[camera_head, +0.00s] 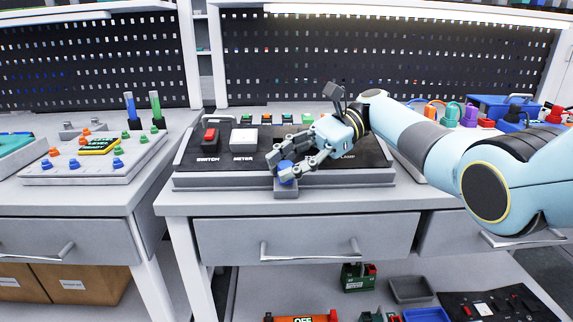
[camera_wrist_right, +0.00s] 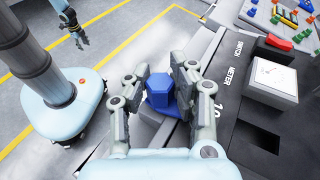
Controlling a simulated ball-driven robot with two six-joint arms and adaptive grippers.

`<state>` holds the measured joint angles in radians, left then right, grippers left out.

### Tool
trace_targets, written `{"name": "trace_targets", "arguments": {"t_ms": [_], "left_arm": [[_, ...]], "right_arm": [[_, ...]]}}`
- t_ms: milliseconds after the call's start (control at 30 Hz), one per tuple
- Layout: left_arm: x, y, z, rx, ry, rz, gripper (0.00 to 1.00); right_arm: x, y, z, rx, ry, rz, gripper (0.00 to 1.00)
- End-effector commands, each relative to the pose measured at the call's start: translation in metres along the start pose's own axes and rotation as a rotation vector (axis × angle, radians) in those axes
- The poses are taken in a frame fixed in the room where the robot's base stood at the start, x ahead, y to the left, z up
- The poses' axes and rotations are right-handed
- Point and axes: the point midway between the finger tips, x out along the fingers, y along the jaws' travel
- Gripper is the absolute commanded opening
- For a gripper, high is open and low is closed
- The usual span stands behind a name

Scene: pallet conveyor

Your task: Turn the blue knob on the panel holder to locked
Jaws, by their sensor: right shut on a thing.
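The blue knob (camera_head: 286,174) sits on a small grey block at the front edge of the dark panel holder (camera_head: 222,180). My right gripper (camera_head: 281,166) reaches down over it from the right. In the right wrist view the faceted blue knob (camera_wrist_right: 168,97) sits between the two fingers of my right gripper (camera_wrist_right: 160,92), which are shut on it. Any lock marking near the knob is hidden or too small to read. My left gripper (camera_wrist_right: 79,40) shows small and far off in the right wrist view, away from the panel. Its opening is unclear.
On the panel are a red switch (camera_head: 210,138) and a white meter (camera_head: 244,139), with small green and orange parts behind. A board with coloured pegs (camera_head: 90,160) stands on the left table. Blue bins and coloured padlock-like items stand at the back right. Drawers lie below the bench.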

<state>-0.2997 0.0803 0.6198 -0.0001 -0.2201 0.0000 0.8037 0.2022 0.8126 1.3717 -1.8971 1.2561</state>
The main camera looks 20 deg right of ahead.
Motion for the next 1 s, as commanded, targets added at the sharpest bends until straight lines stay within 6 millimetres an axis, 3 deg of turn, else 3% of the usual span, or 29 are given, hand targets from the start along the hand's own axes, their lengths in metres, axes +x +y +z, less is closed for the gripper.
{"name": "trace_targets", "arguments": {"t_ms": [33, 67, 233, 567, 1000], "left_arm": [[0.0, 0.0, 0.0, 0.0, 0.0, 0.0, 0.4], [0.0, 0.0, 0.0, 0.0, 0.0, 0.0, 0.4], [0.0, 0.0, 0.0, 0.0, 0.0, 0.0, 0.4], [0.0, 0.0, 0.001, 0.0, -0.001, 0.0, 0.4], [0.0, 0.0, 0.0, 0.0, 0.0, 0.0, 0.4]], "right_arm": [[0.001, 0.001, -0.001, 0.004, 0.0, 0.002, 0.0], [0.001, 0.001, -0.001, 0.004, 0.0, 0.002, 0.26], [0.001, 0.001, -0.001, 0.003, 0.0, 0.001, 0.48], [-0.005, 0.0, -0.001, 0.002, 0.001, -0.001, 0.48], [-0.07, 0.0, -0.001, 0.002, 0.0, -0.001, 0.48]]}}
